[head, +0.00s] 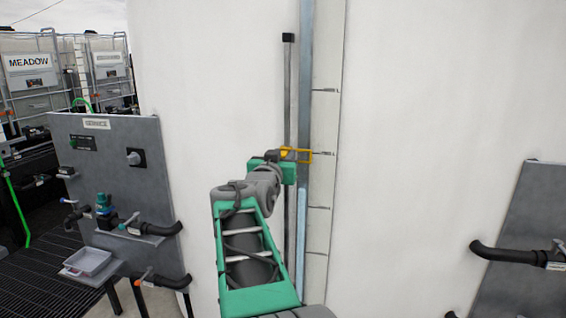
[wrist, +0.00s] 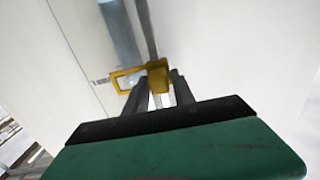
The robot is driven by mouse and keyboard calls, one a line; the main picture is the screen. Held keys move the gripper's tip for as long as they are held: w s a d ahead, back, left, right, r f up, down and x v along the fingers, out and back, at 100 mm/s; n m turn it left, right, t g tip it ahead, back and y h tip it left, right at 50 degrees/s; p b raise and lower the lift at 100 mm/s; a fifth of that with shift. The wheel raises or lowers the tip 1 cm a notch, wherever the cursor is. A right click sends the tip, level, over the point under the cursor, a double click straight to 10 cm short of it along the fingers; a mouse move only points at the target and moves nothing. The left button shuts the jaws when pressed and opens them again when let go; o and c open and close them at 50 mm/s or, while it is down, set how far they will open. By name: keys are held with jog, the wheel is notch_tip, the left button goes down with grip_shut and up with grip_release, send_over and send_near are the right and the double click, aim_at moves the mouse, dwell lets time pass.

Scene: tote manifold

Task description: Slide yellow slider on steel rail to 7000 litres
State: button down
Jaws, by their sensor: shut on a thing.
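The yellow slider (head: 297,154) sits on the steel rail (head: 288,90), with its open rectangular frame reaching right over the sight tube and the scale strip (head: 323,120). In the wrist view the slider's yellow block (wrist: 159,78) is between the fingers of my gripper (wrist: 160,90), which is shut on it. My gripper also shows in the head view (head: 284,157), at the rail. The frame lies near one of the scale marks; its figures are too small to read. A pale blue column (head: 301,225) shows in the tube below the slider.
The large white tank wall (head: 430,110) stands behind the rail. At left a grey panel (head: 115,150) carries valves, pipes and a small tray (head: 88,262). At right another grey panel (head: 530,240) has a black pipe. The rail has a black end cap (head: 288,38) on top.

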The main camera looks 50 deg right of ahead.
jog(key=c, duration=1.2)
grip_release()
jog(key=shift+c, duration=0.2)
jog(key=b+v, duration=0.2)
jog(key=v, duration=0.6)
jog(key=shift+b, duration=0.4)
jog(key=shift+d, duration=0.1)
